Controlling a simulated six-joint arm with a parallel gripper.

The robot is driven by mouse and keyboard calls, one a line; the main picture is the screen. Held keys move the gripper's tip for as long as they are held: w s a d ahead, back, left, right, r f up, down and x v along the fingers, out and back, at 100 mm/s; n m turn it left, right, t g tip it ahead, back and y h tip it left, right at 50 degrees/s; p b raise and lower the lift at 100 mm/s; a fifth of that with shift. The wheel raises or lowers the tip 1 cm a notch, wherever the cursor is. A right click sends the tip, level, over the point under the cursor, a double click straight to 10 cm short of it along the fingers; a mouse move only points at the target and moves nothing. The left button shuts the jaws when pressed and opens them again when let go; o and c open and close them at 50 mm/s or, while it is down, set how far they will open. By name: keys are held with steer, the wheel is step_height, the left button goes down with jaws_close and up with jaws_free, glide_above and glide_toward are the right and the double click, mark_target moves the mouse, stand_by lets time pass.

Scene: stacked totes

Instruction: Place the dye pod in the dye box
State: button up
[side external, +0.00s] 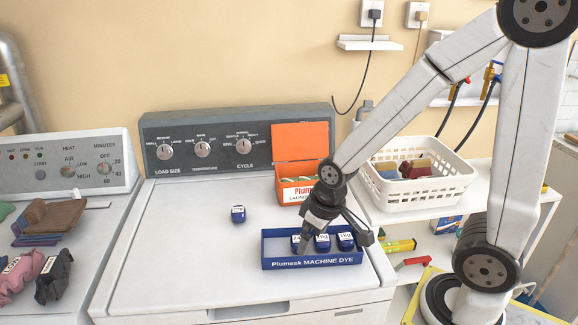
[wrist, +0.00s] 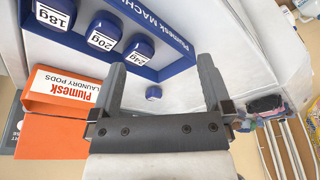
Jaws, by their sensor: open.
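The loose dye pod (side external: 238,214), small and dark blue with a white label, rests on the white washer top, left of and behind the dye box. A small blue pod (wrist: 154,92) shows between my fingers in the wrist view, some way beyond them. The dye box (side external: 312,264) is a low, open blue tray marked "Plumesk MACHINE DYE". It holds several labelled blue pods; the wrist view shows the box (wrist: 172,42) with pods marked 18g, 20g and 24g. My gripper (side external: 335,236) is open and empty, over the dye box, partly covering its pods.
An open orange laundry-pod box (side external: 296,191) stands behind the dye box; it is close to my gripper in the wrist view (wrist: 60,95). A white basket (side external: 425,190) of cloths sits on the right shelf. Folded cloths lie on the left machine. The washer top's left is clear.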

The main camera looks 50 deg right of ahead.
steer(key=w+d+n+y, duration=0.1)
steer(key=w+d+n, duration=0.25)
steer(key=w, duration=0.95)
steer(key=n+y, duration=0.2)
steer(key=n, duration=0.3)
glide_toward(239, 210)
step_height(239, 210, down, 2)
steer(key=shift+w+a+t, duration=0.2)
steer(key=shift+w+t, duration=0.05)
steer(key=shift+t, duration=0.15)
steer(key=shift+f, duration=0.1)
steer(key=shift+x, duration=1.25)
steer(key=shift+f, duration=0.1)
steer(key=shift+s+x, duration=0.2)
steer(key=shift+x, duration=2.3)
steer(key=shift+a, duration=0.1)
